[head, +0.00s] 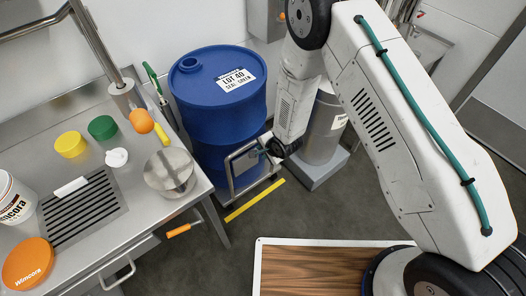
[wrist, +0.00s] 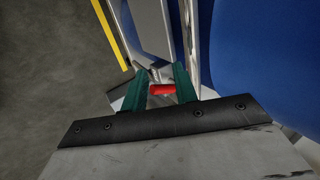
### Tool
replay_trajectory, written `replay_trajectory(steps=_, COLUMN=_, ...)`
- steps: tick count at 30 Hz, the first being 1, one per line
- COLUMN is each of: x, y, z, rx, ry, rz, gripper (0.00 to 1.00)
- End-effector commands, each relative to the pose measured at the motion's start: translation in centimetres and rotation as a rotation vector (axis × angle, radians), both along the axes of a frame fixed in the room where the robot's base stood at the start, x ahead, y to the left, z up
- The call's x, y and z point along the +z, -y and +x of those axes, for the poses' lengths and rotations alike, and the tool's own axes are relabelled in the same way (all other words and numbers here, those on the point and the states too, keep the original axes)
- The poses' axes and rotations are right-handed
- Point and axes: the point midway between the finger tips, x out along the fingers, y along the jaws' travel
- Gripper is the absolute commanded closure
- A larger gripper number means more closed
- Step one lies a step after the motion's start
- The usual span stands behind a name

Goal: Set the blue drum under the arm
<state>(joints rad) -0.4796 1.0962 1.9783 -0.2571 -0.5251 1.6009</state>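My gripper (head: 266,149) is at the frame's upper right corner, close to the drum. In the wrist view its two green fingers (wrist: 161,84) stand apart, with a short red piece (wrist: 161,89) between them. I cannot tell whether they clamp it.
The steel bench (head: 150,200) at left holds yellow, green and orange lids, a white tub and a steel pot (head: 170,172). A grey cylinder (head: 323,128) on a block stands right of the drum. A yellow stripe (head: 255,200) marks the floor. A wood-topped surface (head: 310,270) lies at the bottom.

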Motion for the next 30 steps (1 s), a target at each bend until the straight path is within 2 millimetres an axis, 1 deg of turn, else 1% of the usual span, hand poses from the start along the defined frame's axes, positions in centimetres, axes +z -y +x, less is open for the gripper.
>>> replay_trajectory(steps=2, x=0.8, y=0.3, z=-0.2, rx=-0.001, ry=0.002, rz=0.001, gripper=0.71)
replay_trajectory(steps=9, x=4.3, y=1.5, z=-2.1, rx=0.004, ry=0.002, rz=0.001, gripper=0.71)
replay_trajectory(steps=13, x=5.6, y=1.9, z=-2.9, rx=0.007, ry=0.002, rz=0.001, gripper=0.71)
replay_trajectory(steps=18, x=6.3, y=2.2, z=-3.3, rx=0.009, ry=0.001, rz=0.001, gripper=0.71)
replay_trajectory(steps=30, x=6.2, y=2.2, z=-3.3, rx=0.009, ry=0.001, rz=0.001, gripper=0.71)
